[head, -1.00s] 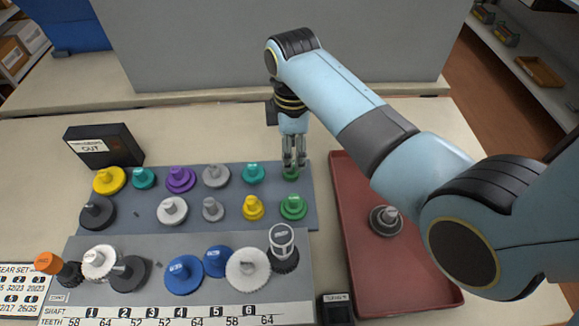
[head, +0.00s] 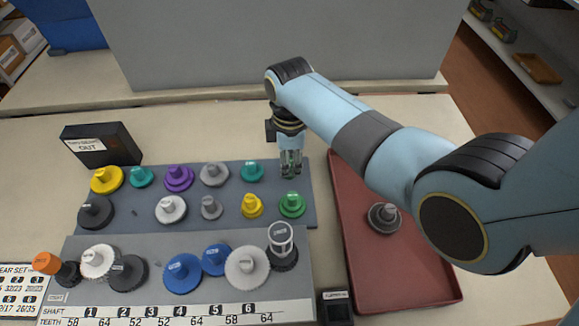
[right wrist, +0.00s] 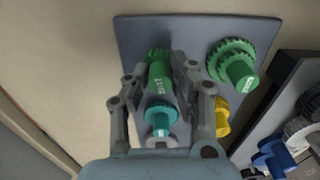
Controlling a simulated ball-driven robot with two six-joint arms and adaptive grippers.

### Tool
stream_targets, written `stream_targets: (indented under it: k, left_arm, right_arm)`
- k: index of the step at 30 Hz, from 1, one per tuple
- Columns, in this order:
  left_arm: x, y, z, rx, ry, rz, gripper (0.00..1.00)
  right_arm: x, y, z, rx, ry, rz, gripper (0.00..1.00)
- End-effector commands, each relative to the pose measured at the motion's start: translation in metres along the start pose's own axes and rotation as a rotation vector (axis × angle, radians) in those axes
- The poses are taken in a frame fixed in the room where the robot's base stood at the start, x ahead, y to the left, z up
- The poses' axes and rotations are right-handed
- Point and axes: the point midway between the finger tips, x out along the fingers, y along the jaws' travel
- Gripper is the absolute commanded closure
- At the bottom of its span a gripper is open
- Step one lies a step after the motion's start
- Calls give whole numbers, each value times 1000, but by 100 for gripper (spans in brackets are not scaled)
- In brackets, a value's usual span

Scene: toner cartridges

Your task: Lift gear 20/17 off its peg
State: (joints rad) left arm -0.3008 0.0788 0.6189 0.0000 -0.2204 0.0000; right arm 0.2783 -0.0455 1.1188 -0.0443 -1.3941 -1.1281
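A small green gear (head: 289,176) sits at the back right corner of the grey peg board, mostly hidden by my right gripper (head: 291,168). In the right wrist view the green gear (right wrist: 158,78) has a tall hub with a printed label that I cannot read surely. My right gripper (right wrist: 162,70) points down, with one finger on each side of this hub. The fingers look spread, with a slim gap at the hub, and I see no firm grip. The gear looks still seated on the board. My left gripper is in no view.
A larger green gear (head: 292,206) stands in front, a teal one (head: 252,171) to the left, and a yellow one (head: 252,206) diagonally. A red tray (head: 400,283) with a dark gear (head: 384,218) lies right. A shaft board (head: 215,290) is in front.

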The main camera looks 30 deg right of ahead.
Motion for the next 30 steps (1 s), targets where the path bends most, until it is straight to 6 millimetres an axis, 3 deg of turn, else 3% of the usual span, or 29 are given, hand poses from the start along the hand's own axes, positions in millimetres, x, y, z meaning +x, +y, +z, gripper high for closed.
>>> stream_targets:
  k: [3,13,17,21,30]
  left_arm:
    - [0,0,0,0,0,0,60]
    - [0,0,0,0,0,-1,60]
    - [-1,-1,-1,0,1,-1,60]
    - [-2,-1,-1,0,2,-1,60]
    - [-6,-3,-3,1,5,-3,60]
  right_arm:
    - [1,-1,1,0,-1,-3,100]
    - [-2,-2,1,0,-2,-4,100]
    - [-15,-1,0,0,-1,-2,100]
    - [-40,0,0,0,1,1,100]
    - [-80,-31,64,-1,-4,1,100]
